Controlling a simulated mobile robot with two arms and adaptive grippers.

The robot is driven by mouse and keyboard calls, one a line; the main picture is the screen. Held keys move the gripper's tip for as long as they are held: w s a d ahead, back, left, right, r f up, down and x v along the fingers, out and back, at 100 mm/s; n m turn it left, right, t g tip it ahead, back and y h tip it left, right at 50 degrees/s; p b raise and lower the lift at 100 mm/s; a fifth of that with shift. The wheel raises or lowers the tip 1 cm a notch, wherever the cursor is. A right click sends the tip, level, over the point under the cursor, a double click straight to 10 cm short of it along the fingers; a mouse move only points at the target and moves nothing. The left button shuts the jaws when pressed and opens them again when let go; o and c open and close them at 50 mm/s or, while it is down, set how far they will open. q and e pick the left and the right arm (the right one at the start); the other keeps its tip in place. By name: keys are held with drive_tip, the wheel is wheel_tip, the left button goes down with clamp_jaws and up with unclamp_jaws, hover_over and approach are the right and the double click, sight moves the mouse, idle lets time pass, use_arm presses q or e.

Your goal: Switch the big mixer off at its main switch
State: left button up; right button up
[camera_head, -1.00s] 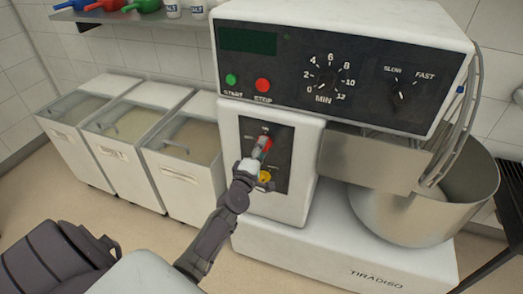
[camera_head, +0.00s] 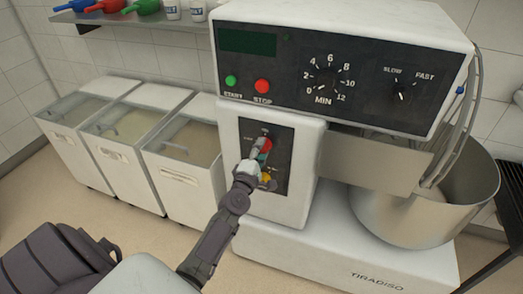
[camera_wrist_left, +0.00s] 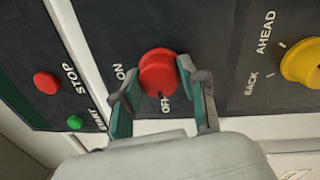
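The big mixer (camera_head: 340,25) fills the middle and right of the head view. Its main switch, a red knob (camera_head: 266,144), is on the dark lower panel. In the left wrist view the red knob (camera_wrist_left: 157,72) has ON on its left and OFF just below it. My left gripper (camera_head: 260,158) is at this knob. Its fingers (camera_wrist_left: 158,82) stand on both sides of the knob, close against it, and look closed on it. The knob's pointer is not clear to see. My right gripper is not in view.
A yellow knob (camera_wrist_left: 302,64) marked AHEAD and BACK is close by. Green START (camera_head: 231,81) and red STOP (camera_head: 262,86) buttons are above. The steel bowl (camera_head: 425,212) stands right. White bins (camera_head: 180,180) stand left, with free floor in front.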

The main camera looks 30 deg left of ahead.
use_arm(q)
drive_tip(key=o, duration=0.5)
drive_tip(key=shift+c, duration=0.2)
drive_tip(key=v, duration=1.2)
drive_tip(key=shift+f, duration=0.15)
